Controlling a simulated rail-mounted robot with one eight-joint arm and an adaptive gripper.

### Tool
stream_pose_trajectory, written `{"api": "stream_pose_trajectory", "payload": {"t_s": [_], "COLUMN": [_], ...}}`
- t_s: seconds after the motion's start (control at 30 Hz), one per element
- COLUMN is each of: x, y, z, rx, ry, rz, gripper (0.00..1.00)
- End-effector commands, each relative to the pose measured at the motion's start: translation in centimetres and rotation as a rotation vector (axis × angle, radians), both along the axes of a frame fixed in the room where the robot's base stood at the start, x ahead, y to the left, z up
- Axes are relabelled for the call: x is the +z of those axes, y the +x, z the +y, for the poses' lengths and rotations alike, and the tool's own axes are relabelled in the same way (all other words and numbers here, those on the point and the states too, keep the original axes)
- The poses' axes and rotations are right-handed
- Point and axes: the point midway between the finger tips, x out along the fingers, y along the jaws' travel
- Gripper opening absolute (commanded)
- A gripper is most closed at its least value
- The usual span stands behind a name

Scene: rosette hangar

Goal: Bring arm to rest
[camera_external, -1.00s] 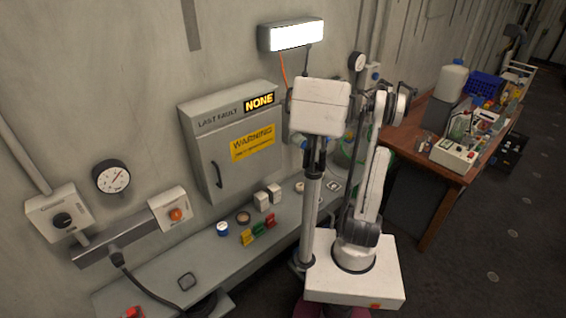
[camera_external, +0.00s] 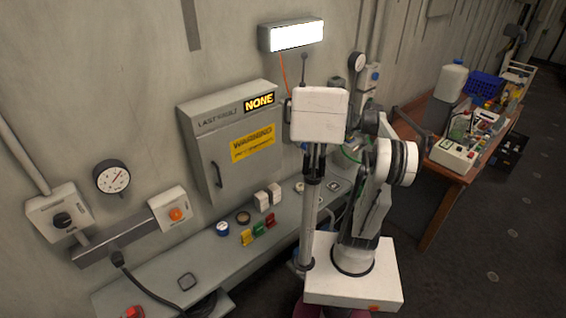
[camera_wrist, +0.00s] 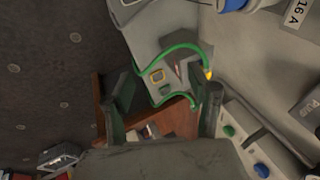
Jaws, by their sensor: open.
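My gripper (camera_wrist: 165,98) shows in the wrist view with its two dark fingers spread apart and nothing held between them. I cannot tell how far away these are. In the external view my white arm is folded above its base, to the right of the grey column. My gripper cannot be made out clearly there.
A brown wooden table (camera_external: 445,190) with a jug (camera_external: 453,80), a blue crate (camera_external: 485,85) and instruments stands at the right. A grey wall cabinet (camera_external: 235,150) reads "NONE". A grey ledge (camera_external: 165,275) runs along the wall, carrying coloured blocks.

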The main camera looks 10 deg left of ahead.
Motion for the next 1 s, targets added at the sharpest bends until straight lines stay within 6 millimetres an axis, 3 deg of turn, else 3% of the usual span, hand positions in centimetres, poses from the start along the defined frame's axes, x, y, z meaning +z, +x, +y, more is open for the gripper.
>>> {"api": "stream_pose_trajectory", "payload": {"t_s": [0.03, 0.2, 0.5, 0.7, 1.0], "x": [-0.7, -2.6, -6.9, -8.3, -8.5], "y": [-1.6, -5.8, -11.8, -13.4, -13.5], "z": [0.2, 0.3, 0.3, 0.2, 0.2], "rx": [0.055, 0.252, 0.561, 0.661, 0.672], "ry": [-0.036, -0.176, -0.414, -0.496, -0.505], "rz": [-0.020, -0.093, -0.192, -0.219, -0.223], "gripper": [0.55, 0.55, 0.55, 0.55, 0.55]}}
